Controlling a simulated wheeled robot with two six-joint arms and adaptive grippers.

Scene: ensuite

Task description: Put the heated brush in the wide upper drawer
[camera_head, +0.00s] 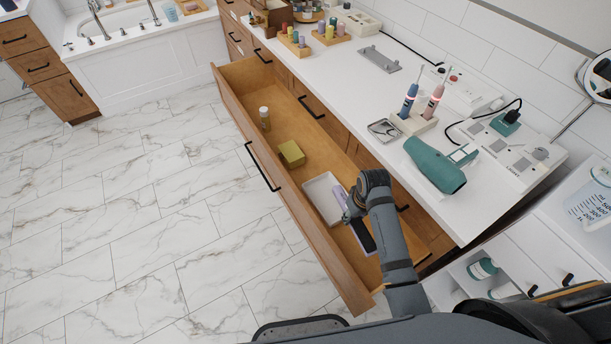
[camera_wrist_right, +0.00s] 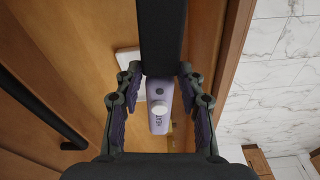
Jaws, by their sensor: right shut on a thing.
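The wide upper drawer (camera_head: 240,98) is pulled open below the counter. The heated brush has a lavender handle (camera_wrist_right: 160,108) with a round white knob and a long black head (camera_wrist_right: 161,38). My right gripper (camera_head: 352,208) is over the near part of the drawer and shut on the brush, with a finger on each side in the right wrist view (camera_wrist_right: 159,84). In the head view the lavender part (camera_head: 340,194) and black head (camera_head: 362,238) show on either side of the gripper. I cannot tell whether the brush touches the drawer floor. My left gripper is not in view.
The drawer also holds a white tray (camera_head: 319,192) close to the brush, an olive box (camera_head: 291,154) and a small bottle (camera_head: 264,117). On the counter stand a teal hair dryer (camera_head: 436,166), electric toothbrushes (camera_head: 409,101) and a small metal dish (camera_head: 383,130).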

